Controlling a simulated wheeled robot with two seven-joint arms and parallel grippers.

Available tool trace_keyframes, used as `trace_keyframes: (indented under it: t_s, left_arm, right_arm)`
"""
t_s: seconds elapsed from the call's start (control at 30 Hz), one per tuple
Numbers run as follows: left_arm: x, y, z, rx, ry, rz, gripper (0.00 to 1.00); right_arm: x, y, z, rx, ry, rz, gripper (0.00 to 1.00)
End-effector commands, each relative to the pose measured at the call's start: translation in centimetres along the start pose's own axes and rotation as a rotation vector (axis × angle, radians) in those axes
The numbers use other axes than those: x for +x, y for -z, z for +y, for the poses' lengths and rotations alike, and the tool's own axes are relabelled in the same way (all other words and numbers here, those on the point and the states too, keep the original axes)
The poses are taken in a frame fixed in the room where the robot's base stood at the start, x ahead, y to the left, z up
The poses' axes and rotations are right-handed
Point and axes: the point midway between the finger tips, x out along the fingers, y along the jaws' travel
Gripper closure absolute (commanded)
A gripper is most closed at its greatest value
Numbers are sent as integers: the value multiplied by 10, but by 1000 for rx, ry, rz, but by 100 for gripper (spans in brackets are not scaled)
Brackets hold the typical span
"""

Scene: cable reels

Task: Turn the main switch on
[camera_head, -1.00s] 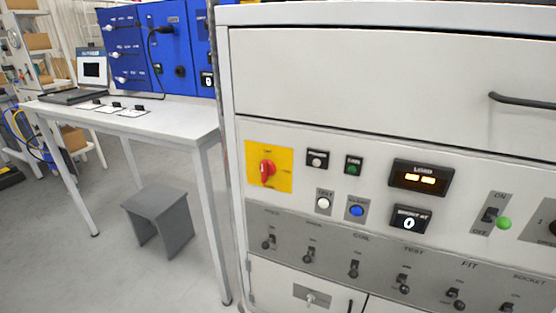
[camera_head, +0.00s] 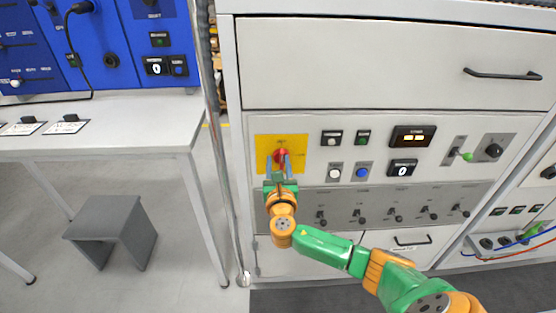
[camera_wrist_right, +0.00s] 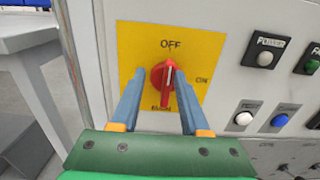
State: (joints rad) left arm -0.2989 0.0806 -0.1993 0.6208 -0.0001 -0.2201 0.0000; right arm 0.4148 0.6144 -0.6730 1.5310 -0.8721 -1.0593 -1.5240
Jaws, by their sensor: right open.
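The main switch is a red rotary knob (camera_wrist_right: 167,75) on a yellow plate (camera_wrist_right: 130,52) on the front of a grey cabinet. In the right wrist view the plate reads OFF at the top and ON at the right; the knob's white mark points up, towards OFF. In the head view the knob (camera_head: 281,156) shows just beyond my right gripper (camera_head: 279,162). In the right wrist view my right gripper (camera_wrist_right: 160,90) is open, with one blue finger on each side of the knob. I cannot tell whether the fingers touch it. My left gripper is not in view.
A row of toggles (camera_head: 359,216) lies below, a drawer (camera_head: 370,65) above. A table (camera_head: 120,130) and grey stool (camera_head: 110,230) stand left.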

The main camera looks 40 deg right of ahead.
Motion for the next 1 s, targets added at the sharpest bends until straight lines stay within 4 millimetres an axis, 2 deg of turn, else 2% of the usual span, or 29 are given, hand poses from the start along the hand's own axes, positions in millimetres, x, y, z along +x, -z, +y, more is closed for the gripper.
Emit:
trace_keyframes:
  t_s: [0.1, 0.3, 0.33, 0.5, 0.77, 1.0]
  left_arm:
    - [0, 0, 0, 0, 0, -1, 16]
    - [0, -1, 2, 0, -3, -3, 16]
    - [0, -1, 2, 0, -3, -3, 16]
    - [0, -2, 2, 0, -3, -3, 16]
    - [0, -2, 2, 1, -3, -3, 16]
    - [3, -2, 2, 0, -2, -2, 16]
  right_arm:
    - [9, 0, 0, 1, 1, 2, 55]
    - [10, 1, 0, 3, -1, 3, 55]
    - [10, 1, 0, 3, -1, 3, 58]
    - [9, 1, 0, 3, 0, 4, 100]
    - [9, 2, 0, 7, -1, 4, 100]
    - [9, 3, -2, 78, 0, 5, 100]
